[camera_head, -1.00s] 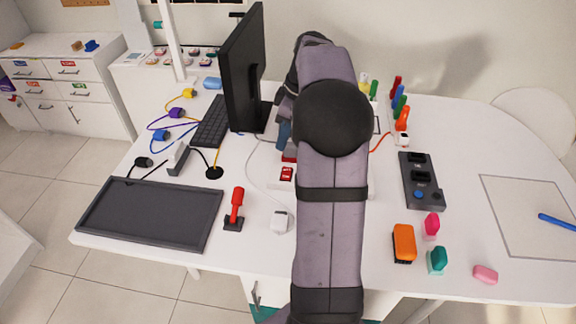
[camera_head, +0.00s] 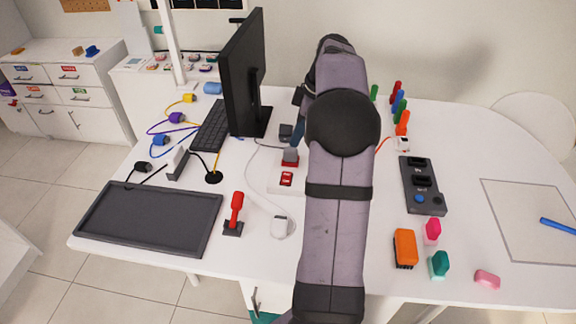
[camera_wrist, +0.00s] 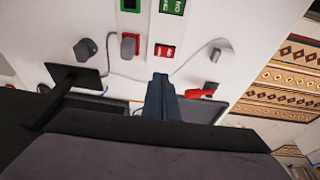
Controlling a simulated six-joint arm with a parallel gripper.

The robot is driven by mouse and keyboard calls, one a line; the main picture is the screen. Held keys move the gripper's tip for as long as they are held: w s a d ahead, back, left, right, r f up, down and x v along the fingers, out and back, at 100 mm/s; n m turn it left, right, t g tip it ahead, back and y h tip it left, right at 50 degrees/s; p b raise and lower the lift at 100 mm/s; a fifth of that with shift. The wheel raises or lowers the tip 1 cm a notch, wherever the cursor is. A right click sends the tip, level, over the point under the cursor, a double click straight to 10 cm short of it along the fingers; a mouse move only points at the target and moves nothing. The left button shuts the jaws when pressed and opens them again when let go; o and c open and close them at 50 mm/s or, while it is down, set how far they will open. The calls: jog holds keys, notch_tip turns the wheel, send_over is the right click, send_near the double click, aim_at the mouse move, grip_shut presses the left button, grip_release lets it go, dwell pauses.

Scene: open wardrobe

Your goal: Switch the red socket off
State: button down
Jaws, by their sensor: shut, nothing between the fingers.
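The red socket (camera_head: 290,162) is on a white strip on the desk, with a grey plug in it. Its red rocker switch (camera_head: 286,179) sits just in front of it. In the wrist view the red socket (camera_wrist: 130,46) is at upper left, and the red switch (camera_wrist: 164,51) is beside it to the right. I cannot read the rocker's position. My gripper (camera_wrist: 160,76) is shut and empty, its blue-grey fingertips appearing just below the switch in the wrist view. In the head view the fingers are partly hidden behind my arm.
The strip continues with green-marked parts (camera_wrist: 172,6). The monitor (camera_head: 243,75) rises to the left. A dark control box (camera_head: 421,186) lies to the right.

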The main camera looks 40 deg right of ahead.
jog(key=p, duration=0.4)
send_over(285, 174)
jog(key=f, duration=0.7)
jog(key=s+f, duration=0.1)
jog(key=f, duration=0.3)
jog(key=shift+d+f, duration=0.1)
jog(key=shift+d, duration=0.1)
jog(key=shift+w+f, duration=0.1)
jog(key=shift+f, duration=0.6)
jog(key=shift+d, duration=0.1)
jog(key=shift+f, duration=0.1)
